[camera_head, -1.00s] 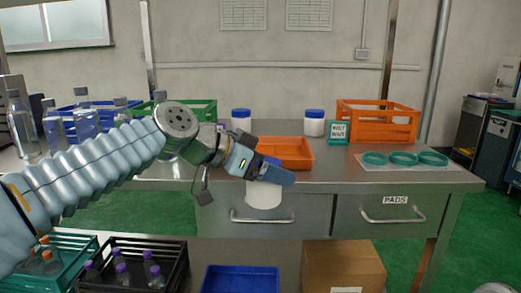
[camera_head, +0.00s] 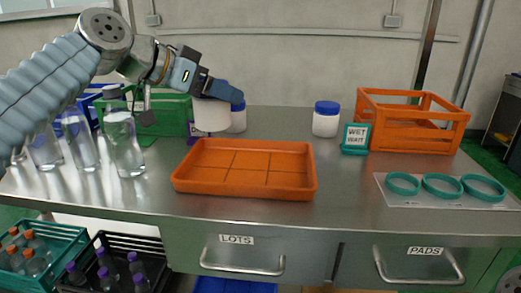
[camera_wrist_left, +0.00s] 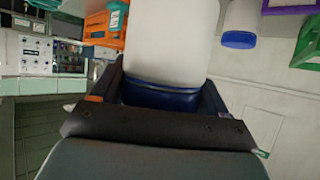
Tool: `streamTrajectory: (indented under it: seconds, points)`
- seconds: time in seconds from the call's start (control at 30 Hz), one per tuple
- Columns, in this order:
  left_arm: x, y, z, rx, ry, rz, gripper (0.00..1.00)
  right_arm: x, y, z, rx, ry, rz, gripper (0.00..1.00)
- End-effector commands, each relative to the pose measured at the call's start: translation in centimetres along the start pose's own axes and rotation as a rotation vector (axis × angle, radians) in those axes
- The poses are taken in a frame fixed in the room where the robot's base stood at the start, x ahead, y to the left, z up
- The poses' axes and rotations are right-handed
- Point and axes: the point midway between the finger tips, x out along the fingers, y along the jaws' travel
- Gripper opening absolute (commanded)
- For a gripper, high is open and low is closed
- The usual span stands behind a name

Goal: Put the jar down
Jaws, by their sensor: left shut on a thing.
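My left gripper (camera_head: 224,92) is shut on a white jar (camera_head: 211,116) by its blue lid. It holds the jar upright over the back of the steel table, behind the orange tray (camera_head: 182,182). In the left wrist view the jar's white body (camera_wrist_left: 170,40) and blue lid (camera_wrist_left: 160,98) sit between the fingers. I cannot tell whether the jar's base touches the table. A second blue-lidded jar (camera_head: 239,119) stands just behind it, partly hidden. A third jar (camera_head: 326,119) stands further right. My right gripper is not in view.
Clear bottles (camera_head: 122,145) stand left of the orange tray, with a green crate (camera_head: 166,112) behind. A teal "WET" sign (camera_head: 355,139), an orange crate (camera_head: 410,128) and teal rings (camera_head: 441,186) are at the right. Bare steel lies between the tray and the sign.

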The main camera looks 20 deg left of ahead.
Motion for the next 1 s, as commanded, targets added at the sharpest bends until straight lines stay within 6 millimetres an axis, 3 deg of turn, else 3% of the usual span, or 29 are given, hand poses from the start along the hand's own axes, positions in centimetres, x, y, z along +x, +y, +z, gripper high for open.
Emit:
streamTrajectory:
  seconds: [0.2, 0.57, 0.83, 0.87, 1.0]
  points:
    - [1.6, -0.2, 3.7, -0.003, -0.001, -0.005, 0.35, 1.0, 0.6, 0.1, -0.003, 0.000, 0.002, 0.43]
    - [4.1, -0.2, 8.1, -0.004, -0.002, -0.004, 0.35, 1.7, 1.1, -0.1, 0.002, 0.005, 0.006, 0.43]
    - [4.4, -0.2, 8.7, -0.002, -0.001, -0.004, 0.35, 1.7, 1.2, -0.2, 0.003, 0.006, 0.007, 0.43]
    - [4.5, -0.2, 8.7, -0.002, -0.002, -0.004, 0.76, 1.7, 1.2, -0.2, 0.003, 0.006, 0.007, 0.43]
    - [4.5, -0.2, 8.7, -0.002, -0.002, -0.004, 0.97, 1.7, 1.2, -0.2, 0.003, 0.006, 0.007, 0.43]
